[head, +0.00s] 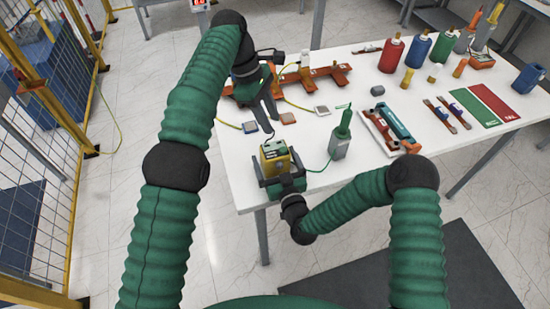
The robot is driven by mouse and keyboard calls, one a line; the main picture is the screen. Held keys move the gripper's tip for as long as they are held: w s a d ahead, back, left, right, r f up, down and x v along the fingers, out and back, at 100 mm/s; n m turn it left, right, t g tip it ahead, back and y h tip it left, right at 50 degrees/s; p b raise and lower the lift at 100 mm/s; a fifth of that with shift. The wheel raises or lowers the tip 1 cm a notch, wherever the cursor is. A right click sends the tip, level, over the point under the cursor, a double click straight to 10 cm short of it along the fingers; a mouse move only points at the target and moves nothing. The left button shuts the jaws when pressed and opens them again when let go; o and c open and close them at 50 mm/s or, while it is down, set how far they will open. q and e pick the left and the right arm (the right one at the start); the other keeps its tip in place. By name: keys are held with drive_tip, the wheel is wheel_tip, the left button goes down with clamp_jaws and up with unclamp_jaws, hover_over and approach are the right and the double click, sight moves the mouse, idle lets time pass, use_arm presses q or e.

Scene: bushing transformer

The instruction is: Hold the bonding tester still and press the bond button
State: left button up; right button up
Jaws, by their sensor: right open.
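A yellow box-shaped device with a pale green top face (275,153), which looks like the bonding tester, stands upright at the table's near left corner. A thin green lead runs from it to a grey-green holder with a green handheld probe (342,135) on its right. My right gripper (279,166) is at the box's near side, open, with its jaws beside the lower part; contact is unclear. My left gripper (262,118) is above and behind the box, apart from it, pointing down; its finger gap is unclear. The bond button is too small to make out.
An orange bracket assembly (330,73) lies behind my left gripper. A white tray with orange and teal tools (380,130), bottles (392,53) and red and green mats (494,102) fill the right side of the white table.

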drive_tip(key=c, duration=2)
use_arm(q)
clamp_jaws()
use_arm(e)
drive_tip(key=shift+c, duration=0.2)
